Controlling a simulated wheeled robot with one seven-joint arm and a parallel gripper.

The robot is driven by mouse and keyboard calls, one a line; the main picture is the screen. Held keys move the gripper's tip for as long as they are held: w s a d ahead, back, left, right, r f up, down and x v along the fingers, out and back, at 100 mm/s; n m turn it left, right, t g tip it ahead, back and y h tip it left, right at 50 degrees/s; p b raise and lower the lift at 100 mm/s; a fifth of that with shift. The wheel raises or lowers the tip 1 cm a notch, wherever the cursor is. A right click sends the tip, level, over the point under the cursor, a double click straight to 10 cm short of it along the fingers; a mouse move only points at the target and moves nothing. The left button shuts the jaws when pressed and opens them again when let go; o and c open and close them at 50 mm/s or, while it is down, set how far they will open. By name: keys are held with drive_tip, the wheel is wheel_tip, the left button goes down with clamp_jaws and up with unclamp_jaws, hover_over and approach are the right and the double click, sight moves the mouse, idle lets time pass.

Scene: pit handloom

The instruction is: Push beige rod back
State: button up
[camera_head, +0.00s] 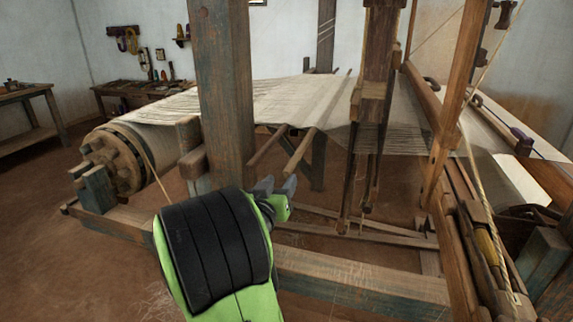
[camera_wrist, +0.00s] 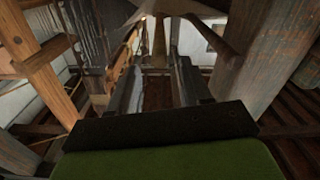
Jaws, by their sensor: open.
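Two short rods jut out from under the pale warp sheet, just right of the thick post. The right one, a beige rod (camera_head: 300,153), looks lighter than the darker brown rod (camera_head: 267,148) on its left. My gripper (camera_head: 276,185) is just below the near ends of these rods, with its fingers pointing up toward them. It is open, and nothing shows held. In the wrist view the two fingers (camera_wrist: 160,90) stand apart. A pale upright shape (camera_wrist: 159,38) shows beyond the gap; I cannot tell whether it is the beige rod. Contact with either rod is not clear.
The thick wooden post (camera_head: 222,90) stands close left of my gripper. The warp sheet (camera_head: 290,97) spreads above and behind the rods. A low frame beam (camera_head: 350,280) crosses below. Hanging wooden uprights (camera_head: 375,90) stand to the right. A cloth roller (camera_head: 120,150) is at left.

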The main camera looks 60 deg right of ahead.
sight(289, 169)
drive_tip(key=d, duration=0.2)
drive_tip(key=d+p, duration=0.1)
drive_tip(key=d, duration=0.2)
drive_tip(key=w+d+p, duration=0.1)
drive_tip(key=d, duration=0.1)
drive_tip(key=shift+w+d, duration=0.1)
drive_tip(key=shift+d, duration=0.3)
clamp_jaws()
